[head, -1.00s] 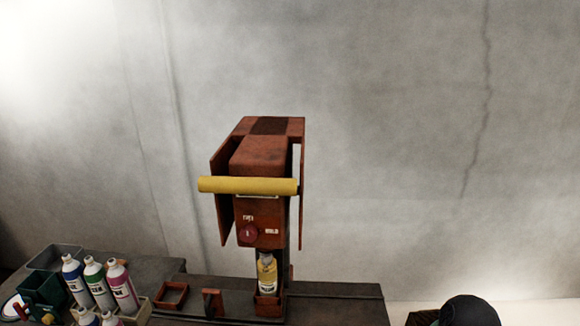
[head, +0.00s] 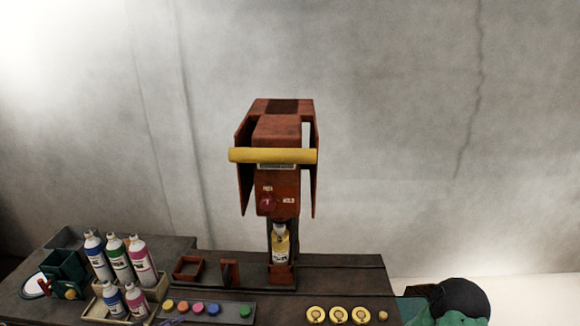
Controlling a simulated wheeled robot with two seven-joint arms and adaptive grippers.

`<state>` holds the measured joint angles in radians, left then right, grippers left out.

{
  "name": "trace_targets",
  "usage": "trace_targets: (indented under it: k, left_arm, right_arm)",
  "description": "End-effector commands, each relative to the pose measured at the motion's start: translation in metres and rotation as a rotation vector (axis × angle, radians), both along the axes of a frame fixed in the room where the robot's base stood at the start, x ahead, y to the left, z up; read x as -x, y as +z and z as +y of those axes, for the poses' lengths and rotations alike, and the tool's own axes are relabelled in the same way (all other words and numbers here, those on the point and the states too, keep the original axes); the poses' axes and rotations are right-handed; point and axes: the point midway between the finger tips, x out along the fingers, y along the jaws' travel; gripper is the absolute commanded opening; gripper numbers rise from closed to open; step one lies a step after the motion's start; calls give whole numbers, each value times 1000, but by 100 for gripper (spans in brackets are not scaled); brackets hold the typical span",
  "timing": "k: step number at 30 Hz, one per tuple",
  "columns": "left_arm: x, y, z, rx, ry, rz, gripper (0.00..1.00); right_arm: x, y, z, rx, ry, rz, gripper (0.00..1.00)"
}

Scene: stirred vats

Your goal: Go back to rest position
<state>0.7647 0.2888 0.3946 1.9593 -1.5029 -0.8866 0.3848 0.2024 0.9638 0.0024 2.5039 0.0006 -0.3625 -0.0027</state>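Neither of my grippers shows in the head view. A red-brown machine (head: 277,130) with a yellow bar handle (head: 273,156) stands on the dark bench (head: 340,272). A red knob (head: 268,203) sits on its front. A bottle with yellow contents (head: 280,243) stands upright in the machine's base, below the head.
At the left, a crate (head: 161,289) holds several bottles, with a grey bin (head: 66,239) and a green container (head: 66,267) beside it. A tray of coloured caps (head: 222,311) and yellow discs (head: 338,314) lie in front. A dark round object (head: 462,299) is at lower right.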

Motion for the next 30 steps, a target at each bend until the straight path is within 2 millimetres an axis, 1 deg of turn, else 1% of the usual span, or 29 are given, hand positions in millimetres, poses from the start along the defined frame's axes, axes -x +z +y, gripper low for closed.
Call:
trace_targets:
  k: [1,5,8,11,13,14,15,17,18,20,21,23,24,27,30]
  left_arm:
    - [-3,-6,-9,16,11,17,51]
    - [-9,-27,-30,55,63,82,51]
    - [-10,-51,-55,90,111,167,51]
    - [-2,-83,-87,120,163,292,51]
    - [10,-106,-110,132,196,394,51]
    - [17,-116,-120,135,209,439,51]
    - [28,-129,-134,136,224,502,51]
    - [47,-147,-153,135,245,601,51]
    - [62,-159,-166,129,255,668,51]
    - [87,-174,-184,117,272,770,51]
    - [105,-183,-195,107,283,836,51]
    - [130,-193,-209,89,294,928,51]
    - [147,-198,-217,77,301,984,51]
    - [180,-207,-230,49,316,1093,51]
    - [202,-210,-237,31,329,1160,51]
  right_arm:
    - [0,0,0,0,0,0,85]
    - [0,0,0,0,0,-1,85]
    - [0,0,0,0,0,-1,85]
    - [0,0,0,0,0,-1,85]
    - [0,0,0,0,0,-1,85]
    - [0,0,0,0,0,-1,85]
    - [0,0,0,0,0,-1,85]
    - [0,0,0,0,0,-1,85]
    - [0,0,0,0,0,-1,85]
    - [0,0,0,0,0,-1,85]
    - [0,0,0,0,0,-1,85]
    - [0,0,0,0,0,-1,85]
    - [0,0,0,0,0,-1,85]
    - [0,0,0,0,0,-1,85]
    - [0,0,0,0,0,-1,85]
